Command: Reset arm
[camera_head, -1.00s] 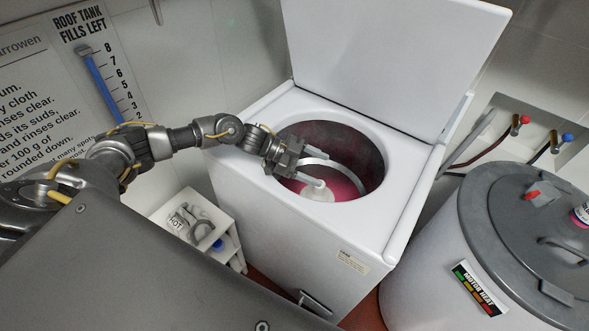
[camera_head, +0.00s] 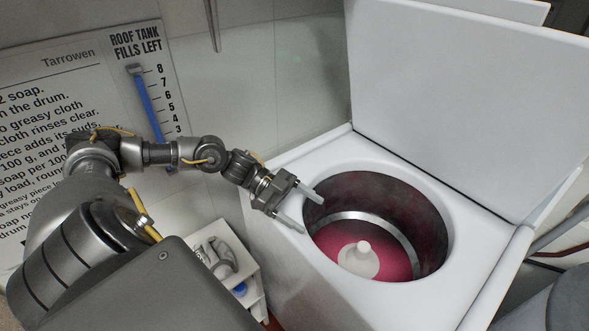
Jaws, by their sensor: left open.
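My left arm comes in from the left. Its gripper (camera_head: 309,211) is open and empty, with its two pale fingers apart at the left rim of the washing machine's round opening. The white washing machine (camera_head: 482,262) has its lid (camera_head: 450,95) raised. Its drum (camera_head: 425,215) has dark walls, a metal band, a pink-red bottom and a white central post (camera_head: 362,256). No cloth can be made out in the drum. My right gripper is not in view.
A white shelf unit (camera_head: 255,281) with a grey item and a blue item stands left of the machine. A wall poster (camera_head: 50,110) and a roof tank gauge (camera_head: 147,105) are behind my arm. A grey round edge (camera_head: 568,300) shows at the lower right.

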